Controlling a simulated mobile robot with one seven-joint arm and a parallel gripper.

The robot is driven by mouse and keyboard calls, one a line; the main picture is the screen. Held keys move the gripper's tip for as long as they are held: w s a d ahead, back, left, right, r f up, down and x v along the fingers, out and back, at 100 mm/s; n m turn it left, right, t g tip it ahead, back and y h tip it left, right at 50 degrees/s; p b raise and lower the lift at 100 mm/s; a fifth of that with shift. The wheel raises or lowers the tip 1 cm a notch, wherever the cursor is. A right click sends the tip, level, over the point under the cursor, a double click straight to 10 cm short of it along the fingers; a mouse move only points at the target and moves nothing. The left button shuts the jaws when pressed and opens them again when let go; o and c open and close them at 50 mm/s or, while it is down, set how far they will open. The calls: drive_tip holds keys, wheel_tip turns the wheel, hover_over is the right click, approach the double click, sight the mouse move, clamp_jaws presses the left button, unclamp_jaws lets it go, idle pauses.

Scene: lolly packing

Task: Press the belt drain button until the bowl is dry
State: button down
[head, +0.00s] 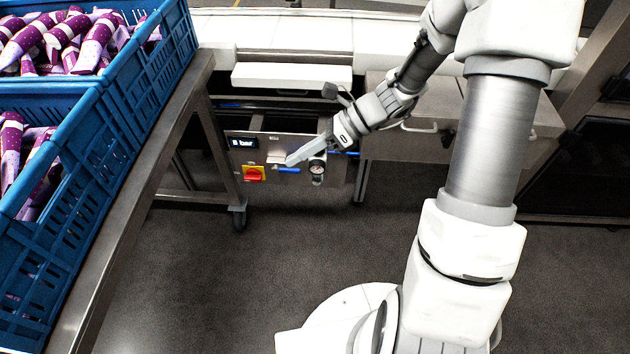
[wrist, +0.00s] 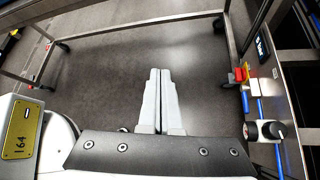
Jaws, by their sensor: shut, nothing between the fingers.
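My gripper (head: 291,160) is shut and empty, in front of the steel panel (head: 335,190) under the belt. In the wrist view its closed fingers (wrist: 160,73) point over bare floor, with the panel to their right. A round gauge with a small clear bowl (head: 317,174) below it is on the panel, just right of the fingertips in the head view. The gauge unit also shows at the right of the wrist view (wrist: 265,130). I cannot make out the drain button or whether the bowl holds water. Whether the fingertips touch anything is unclear.
A pressure display (head: 243,143) reads about 8 bar, above a red and yellow switch (head: 254,174). Blue tubes (head: 288,170) run by the panel. Blue crates (head: 120,100) of purple lollies stand on a steel table (head: 150,185) at left. The floor in front is clear.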

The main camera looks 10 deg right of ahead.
drive_tip(key=w+d+f+m+t+b, duration=0.2)
drive_tip(key=f+m+t, duration=0.3)
drive_tip(key=f+m, duration=0.6)
drive_tip(key=w+d+f+m+t+h+b, duration=0.1)
drive_tip(key=f+m+t+b, duration=0.4)
drive_tip(key=f+m, duration=0.6)
drive_tip(key=w+d+f+m+t+h+b, duration=0.1)
drive_tip(key=w+d+f+m+t+b, duration=0.2)
drive_tip(key=f+m, duration=0.8)
wheel_tip(320, 180, down, 7)
drive_tip(key=shift+w+f+m+t+b, duration=0.1)
drive_tip(key=shift+w+m+t+b, duration=0.25)
drive_tip(key=shift+w+t, duration=0.65)
drive_tip(key=shift+w, duration=0.15)
drive_tip(key=w+d+b, duration=0.2)
drive_tip(key=w+b, duration=0.1)
drive_tip(key=w, duration=0.5)
drive_tip(key=shift+w+b, duration=0.15)
drive_tip(key=shift+b, duration=0.15)
drive_tip(key=shift+w+d, duration=0.1)
drive_tip(key=shift+w+b, duration=0.3)
